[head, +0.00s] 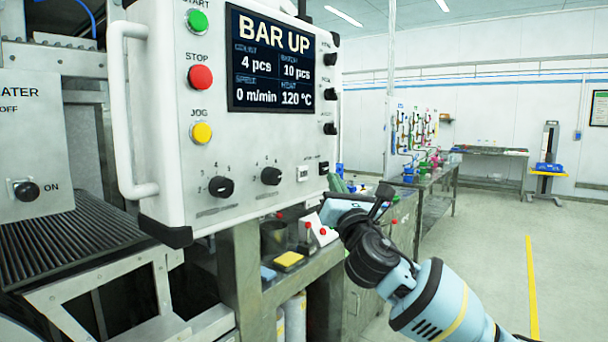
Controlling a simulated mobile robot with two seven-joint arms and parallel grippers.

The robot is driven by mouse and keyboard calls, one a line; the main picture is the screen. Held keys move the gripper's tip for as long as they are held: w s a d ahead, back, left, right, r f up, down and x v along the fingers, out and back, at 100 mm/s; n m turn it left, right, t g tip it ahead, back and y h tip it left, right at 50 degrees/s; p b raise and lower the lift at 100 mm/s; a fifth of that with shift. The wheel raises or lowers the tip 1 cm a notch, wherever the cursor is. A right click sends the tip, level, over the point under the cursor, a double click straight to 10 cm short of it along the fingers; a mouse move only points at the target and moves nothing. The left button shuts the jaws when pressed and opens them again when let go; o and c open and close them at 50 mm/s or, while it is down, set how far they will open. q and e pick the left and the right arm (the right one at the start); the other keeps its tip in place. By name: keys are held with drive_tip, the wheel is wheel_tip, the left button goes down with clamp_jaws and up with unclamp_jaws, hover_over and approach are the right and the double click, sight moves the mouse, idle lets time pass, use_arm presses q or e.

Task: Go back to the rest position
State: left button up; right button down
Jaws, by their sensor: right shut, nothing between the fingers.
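My right gripper (382,196) is in the middle of the head view, right of and below the control panel (265,135). Its arm comes in from the lower right. The gripper is shut and empty, and it appears apart from the panel. My left gripper is not in view. The panel's screen (270,60) reads BAR UP, 4 pcs, 10 pcs, 0 m/min and 120 °C. Green start (198,22), red stop (200,77) and yellow jog (202,133) buttons run down its left side.
A workbench (310,265) with small items, including a yellow block (289,259), stands below the panel, behind my right gripper. A heater box (35,150) with an OFF/ON knob (27,191) is at the left. Open floor (480,245) lies at the right.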

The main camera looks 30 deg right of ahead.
idle(0.4)
